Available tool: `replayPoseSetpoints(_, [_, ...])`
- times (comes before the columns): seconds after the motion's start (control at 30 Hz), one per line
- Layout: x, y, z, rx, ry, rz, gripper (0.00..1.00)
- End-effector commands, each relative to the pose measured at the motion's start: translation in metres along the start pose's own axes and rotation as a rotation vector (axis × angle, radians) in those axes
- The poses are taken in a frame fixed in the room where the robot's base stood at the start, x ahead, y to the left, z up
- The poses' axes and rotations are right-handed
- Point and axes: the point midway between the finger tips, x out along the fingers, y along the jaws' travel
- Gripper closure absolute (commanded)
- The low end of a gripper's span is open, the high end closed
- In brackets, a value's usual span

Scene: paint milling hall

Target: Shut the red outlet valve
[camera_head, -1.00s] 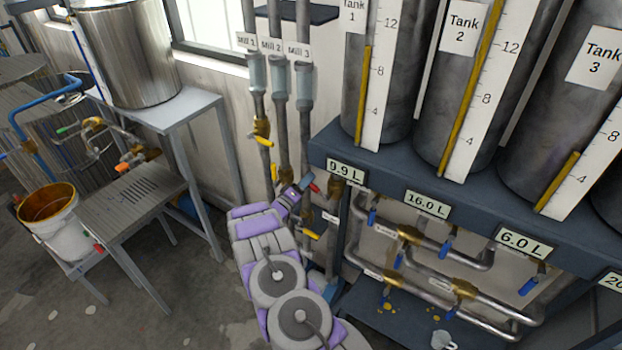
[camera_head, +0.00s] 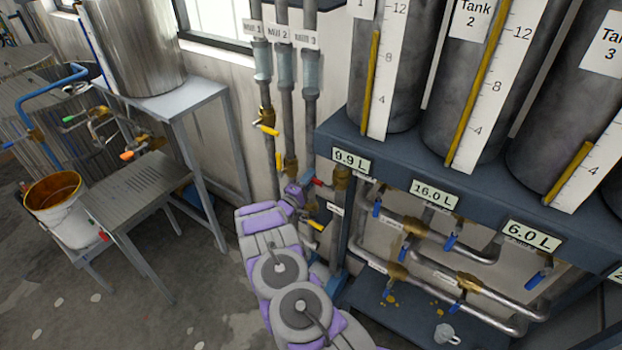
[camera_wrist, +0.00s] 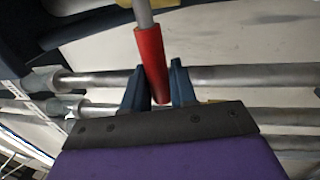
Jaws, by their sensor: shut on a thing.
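The red valve handle (camera_wrist: 152,62) runs between my gripper's two blue fingers in the wrist view, on the end of a grey metal stem. My gripper (camera_wrist: 157,88) is shut on this handle. In the head view a small part of the red handle (camera_head: 318,182) shows beside my gripper (camera_head: 308,187), close to a brass valve body (camera_head: 342,177) under the tank shelf. My gripper hides most of the joint, so the handle's angle to its pipe is hard to tell.
Yellow-handled valves (camera_head: 266,129) sit on the mill pipes just left. Blue-handled valves (camera_head: 450,242) hang on pipes below the tank shelf (camera_head: 400,165). A metal bench (camera_head: 140,190) and bucket (camera_head: 58,212) stand left. A cup (camera_head: 445,334) stands on the lower shelf.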

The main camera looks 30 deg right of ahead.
Motion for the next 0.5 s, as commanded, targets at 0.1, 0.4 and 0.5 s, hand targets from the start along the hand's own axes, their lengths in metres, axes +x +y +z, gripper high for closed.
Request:
replayPoseSetpoints(0.1, [-0.0044, -0.0035, -0.0045, -0.004, 0.014, -0.008, 1.00])
replayPoseSetpoints(0.4, [-0.0040, -0.0038, -0.0031, -0.005, 0.011, -0.008, 0.59])
replayPoseSetpoints(0.5, [-0.0027, -0.0029, -0.0009, -0.003, 0.008, -0.007, 0.56])
